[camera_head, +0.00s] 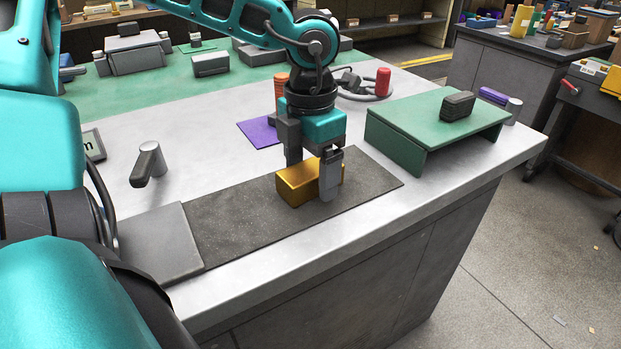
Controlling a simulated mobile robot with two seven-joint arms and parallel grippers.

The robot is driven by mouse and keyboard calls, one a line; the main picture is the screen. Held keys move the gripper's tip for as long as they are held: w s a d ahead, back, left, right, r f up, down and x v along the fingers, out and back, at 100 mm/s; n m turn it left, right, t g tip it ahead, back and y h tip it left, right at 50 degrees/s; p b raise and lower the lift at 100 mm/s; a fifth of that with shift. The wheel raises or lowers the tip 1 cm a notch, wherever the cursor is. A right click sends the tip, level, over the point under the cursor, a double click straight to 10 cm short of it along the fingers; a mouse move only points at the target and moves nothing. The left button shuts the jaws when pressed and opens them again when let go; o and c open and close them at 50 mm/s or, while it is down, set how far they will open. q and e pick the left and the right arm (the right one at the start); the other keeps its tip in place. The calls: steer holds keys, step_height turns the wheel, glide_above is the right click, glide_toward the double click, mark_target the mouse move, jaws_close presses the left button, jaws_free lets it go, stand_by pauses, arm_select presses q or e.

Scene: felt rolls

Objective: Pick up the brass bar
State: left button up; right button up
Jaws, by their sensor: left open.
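The brass bar (296,186) is a gold-coloured block lying on a dark grey mat (235,222) near the front of the bench. My left gripper (310,180) points down over the bar with its fingers apart. One finger is in front of the bar's near side and hides part of it. The other finger is at the far side, its tip partly hidden by the bar. I cannot tell whether the fingers touch the bar. My right gripper is not in view.
A green raised stand (425,125) with a dark block (457,106) on it is to the right. A grey plate (160,243) adjoins the mat's left end. A grey cylindrical fixture (149,162) stands at left. A purple sheet (258,132) lies behind the gripper.

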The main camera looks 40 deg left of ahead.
arm_select(q)
steer(key=shift+c, duration=0.5)
steer(key=c, duration=1.2)
